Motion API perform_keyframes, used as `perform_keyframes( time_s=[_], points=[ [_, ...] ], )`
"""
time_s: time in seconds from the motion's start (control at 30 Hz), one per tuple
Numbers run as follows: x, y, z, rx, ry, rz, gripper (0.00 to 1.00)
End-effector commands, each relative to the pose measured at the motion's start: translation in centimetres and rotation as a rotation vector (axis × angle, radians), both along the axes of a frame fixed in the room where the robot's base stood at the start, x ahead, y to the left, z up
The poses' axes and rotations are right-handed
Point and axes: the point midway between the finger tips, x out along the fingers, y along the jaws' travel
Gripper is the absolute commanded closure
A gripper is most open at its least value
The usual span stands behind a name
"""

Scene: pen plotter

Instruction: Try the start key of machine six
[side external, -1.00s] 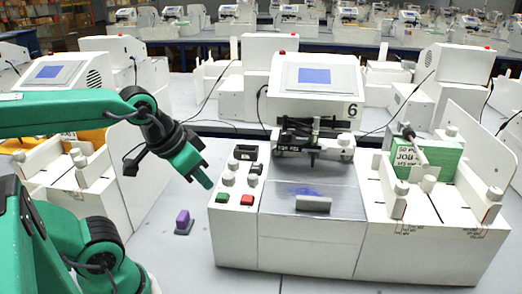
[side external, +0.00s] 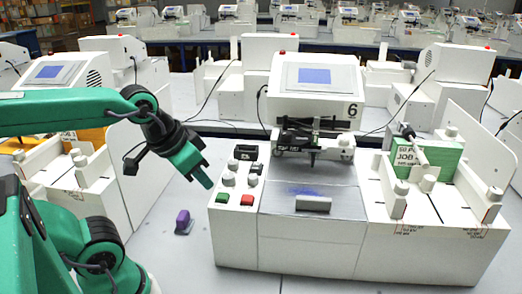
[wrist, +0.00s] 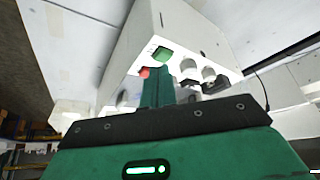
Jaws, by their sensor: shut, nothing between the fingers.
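Machine six (side external: 318,240) is a white pen plotter with a black "6" beside its tilted screen (side external: 315,77). Its left panel carries a green key (side external: 222,197), a red key (side external: 247,200), grey knobs and dark switches. I cannot read which key is marked start. My gripper (side external: 207,183) is shut and empty, pointing down to the right, just above and left of the green key in the side view. A gap seems to remain.
A small purple object (side external: 183,221) lies on the grey table left of the machine. A green-and-white paper stack (side external: 432,158) stands on the right bed among white guides. Similar machines stand behind and to the left. The table in front of the panel is clear.

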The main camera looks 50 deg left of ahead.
Motion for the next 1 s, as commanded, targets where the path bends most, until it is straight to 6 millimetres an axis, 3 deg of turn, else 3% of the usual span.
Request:
perform_keyframes(
  time_s=[0.27, 1.0],
  points=[
    [0.3, 0.0, 0.4, -0.026, 0.101, 0.056, 1.00],
    [2.2, 0.2, 3.5, -0.065, 0.660, 0.425, 1.00]
  ],
)
